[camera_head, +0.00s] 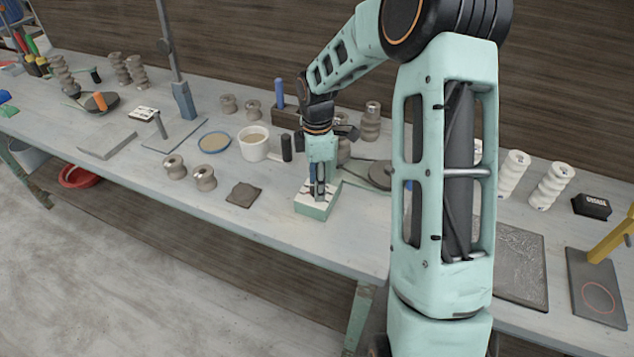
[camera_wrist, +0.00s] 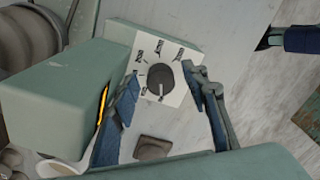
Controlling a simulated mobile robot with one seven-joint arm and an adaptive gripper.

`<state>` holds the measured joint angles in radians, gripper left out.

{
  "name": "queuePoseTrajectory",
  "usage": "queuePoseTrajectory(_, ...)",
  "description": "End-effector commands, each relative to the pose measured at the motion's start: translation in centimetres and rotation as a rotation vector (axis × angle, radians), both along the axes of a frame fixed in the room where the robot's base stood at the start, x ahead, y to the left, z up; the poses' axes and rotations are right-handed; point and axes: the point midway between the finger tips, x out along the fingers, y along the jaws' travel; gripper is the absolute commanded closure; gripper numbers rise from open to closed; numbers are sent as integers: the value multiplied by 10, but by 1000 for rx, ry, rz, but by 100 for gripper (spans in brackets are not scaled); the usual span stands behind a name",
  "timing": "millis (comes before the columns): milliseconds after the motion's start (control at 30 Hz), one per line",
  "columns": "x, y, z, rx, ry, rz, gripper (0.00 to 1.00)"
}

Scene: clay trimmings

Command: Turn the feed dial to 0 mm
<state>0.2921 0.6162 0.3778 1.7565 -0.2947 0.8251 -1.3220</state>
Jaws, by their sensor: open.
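The feed dial (camera_wrist: 160,79) is a dark round knob on a white plate with printed labels around it. A pale line on the knob points toward the bottom of the wrist view; the labels are too small to read surely. The plate tops a small green box (camera_head: 313,212) near the front edge of the bench. My gripper (camera_head: 318,194) points down over this box and hides the dial in the head view. In the wrist view my gripper (camera_wrist: 163,78) is open, with its blue-padded fingers on either side of the knob. I cannot tell whether they touch it.
A white cup (camera_head: 254,153) and a dark cylinder (camera_head: 286,148) stand behind and left of the box. A flat brown piece (camera_head: 243,194) lies to its left. A grey round disc (camera_head: 380,175) lies behind right. The bench front near the box is clear.

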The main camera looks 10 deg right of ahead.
Motion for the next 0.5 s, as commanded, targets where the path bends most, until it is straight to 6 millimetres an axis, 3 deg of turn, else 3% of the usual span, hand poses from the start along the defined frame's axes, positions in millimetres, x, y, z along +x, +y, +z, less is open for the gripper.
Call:
queuePoseTrajectory(167, 1, -1, 19, -1, -4, 0, 58)
queuePoseTrajectory(500, 1, -1, 90, -1, -5, -1, 58)
